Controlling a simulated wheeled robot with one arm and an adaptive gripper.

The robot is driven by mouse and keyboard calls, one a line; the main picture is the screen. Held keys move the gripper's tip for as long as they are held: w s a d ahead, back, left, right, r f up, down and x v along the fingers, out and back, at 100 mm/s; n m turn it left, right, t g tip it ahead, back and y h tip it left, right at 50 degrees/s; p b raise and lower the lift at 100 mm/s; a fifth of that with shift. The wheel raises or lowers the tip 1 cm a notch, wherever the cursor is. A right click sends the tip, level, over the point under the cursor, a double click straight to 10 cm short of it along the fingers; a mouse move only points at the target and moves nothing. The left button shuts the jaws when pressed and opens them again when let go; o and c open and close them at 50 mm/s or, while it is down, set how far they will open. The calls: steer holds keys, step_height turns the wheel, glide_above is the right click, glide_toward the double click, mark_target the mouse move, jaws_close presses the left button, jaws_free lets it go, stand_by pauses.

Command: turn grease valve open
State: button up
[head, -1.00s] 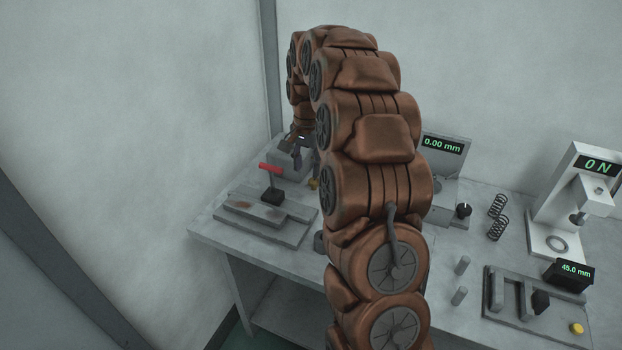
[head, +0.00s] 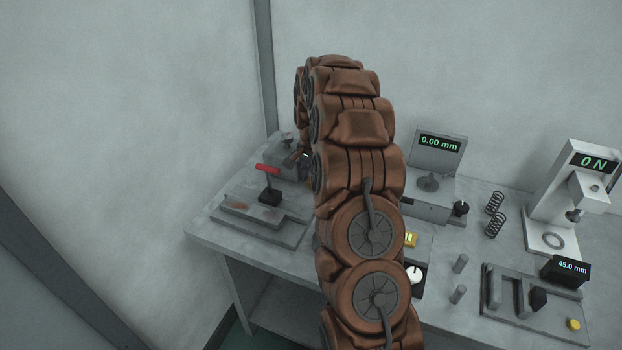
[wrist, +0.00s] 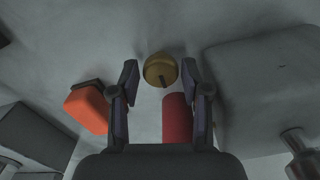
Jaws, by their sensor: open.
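In the wrist view, a round brass knob (wrist: 159,69) with a dark mark on it shows between and just beyond the fingertips of my gripper (wrist: 160,80). A red cylinder (wrist: 177,118) lies close to the right finger, between the fingers. I cannot tell which of these is the grease valve, or whether a finger touches the red cylinder. My gripper is open, with nothing clamped. In the head view my arm hides most of the gripper and the brass knob.
A red-handled lever (head: 267,169) on a black block stands at the table's left; an orange-red block (wrist: 87,108) shows left of the gripper in the wrist view. The table's front left (head: 215,232) is clear.

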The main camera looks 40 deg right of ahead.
steer(key=shift+f, duration=0.6)
steer(key=shift+c, duration=0.3)
steer(key=c, duration=0.8)
